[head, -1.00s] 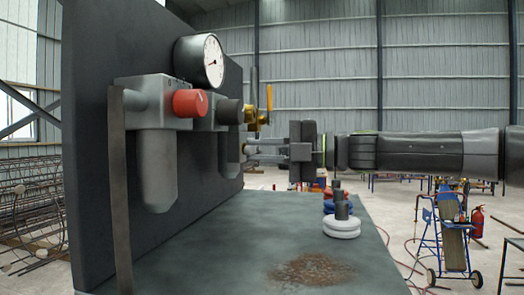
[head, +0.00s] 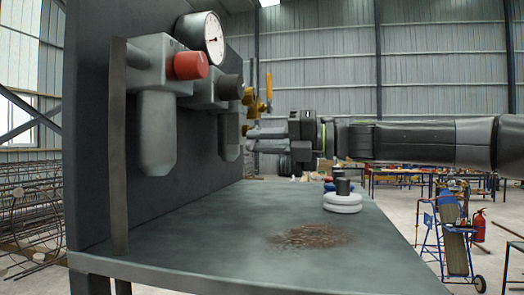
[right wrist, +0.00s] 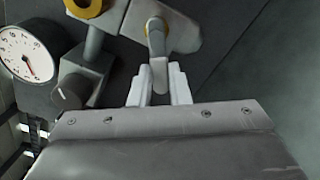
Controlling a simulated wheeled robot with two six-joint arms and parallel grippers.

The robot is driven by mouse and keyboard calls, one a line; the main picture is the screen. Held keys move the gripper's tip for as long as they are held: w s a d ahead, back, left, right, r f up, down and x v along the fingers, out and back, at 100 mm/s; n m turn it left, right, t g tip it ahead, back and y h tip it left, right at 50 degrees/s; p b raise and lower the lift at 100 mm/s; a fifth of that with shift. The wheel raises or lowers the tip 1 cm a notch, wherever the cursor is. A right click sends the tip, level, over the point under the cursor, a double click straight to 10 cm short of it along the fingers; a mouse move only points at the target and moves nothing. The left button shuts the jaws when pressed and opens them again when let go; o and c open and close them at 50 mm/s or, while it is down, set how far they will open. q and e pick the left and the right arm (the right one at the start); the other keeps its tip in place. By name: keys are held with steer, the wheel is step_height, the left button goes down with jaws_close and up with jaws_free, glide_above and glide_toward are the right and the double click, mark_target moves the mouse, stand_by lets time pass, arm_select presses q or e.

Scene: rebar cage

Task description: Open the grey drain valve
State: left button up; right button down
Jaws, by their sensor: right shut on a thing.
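The grey drain valve (right wrist: 156,42) shows in the right wrist view as a grey lever with a yellow collar behind it, on a grey body. My right gripper (right wrist: 158,88) is shut on this lever, with one pale finger on each side. In the head view the right gripper (head: 252,134) reaches in from the right, its fingertips at the panel fittings, below the yellow valve handle (head: 268,88). The valve's lever is mostly hidden by the fingers there. My left gripper is not in view.
A dark panel (head: 95,130) carries a gauge (head: 212,40), a red knob (head: 190,66) and a dark knob (head: 230,88), close to the right gripper. White and blue rings (head: 342,203) stand around a post on the bench (head: 200,235). The bench's front is mostly clear.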

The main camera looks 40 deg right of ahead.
steer(key=n+b, duration=0.1)
steer(key=f+n+b, duration=0.1)
steer(key=n+b, duration=0.1)
steer(key=shift+w+d+f+n, duration=0.3)
steer(key=shift+d, duration=0.05)
steer(key=n, duration=0.1)
steer(key=n+b, duration=0.1)
steer(key=b, duration=0.1)
steer(key=shift+w+d+f+n, duration=0.25)
steer(key=shift+d+n, duration=0.05)
steer(key=shift+n, duration=0.1)
steer(key=shift+w+d+n+b, duration=0.15)
steer(key=shift+n+b, duration=0.15)
steer(key=shift+n, duration=0.3)
steer(key=shift+w+d+n+b, duration=0.15)
steer(key=shift+n+b, duration=0.15)
steer(key=shift+n, duration=0.3)
steer(key=shift+w+d+n+b, duration=0.15)
steer(key=shift+d+n+b, duration=0.05)
steer(key=shift+n, duration=0.45)
steer(key=shift+w+d+n+b, duration=0.1)
steer(key=shift+d+n+b, duration=0.1)
steer(key=shift+n, duration=0.45)
steer(key=c, duration=1.4)
jaws_free()
steer(key=shift+o, duration=0.2)
steer(key=shift+r, duration=0.2)
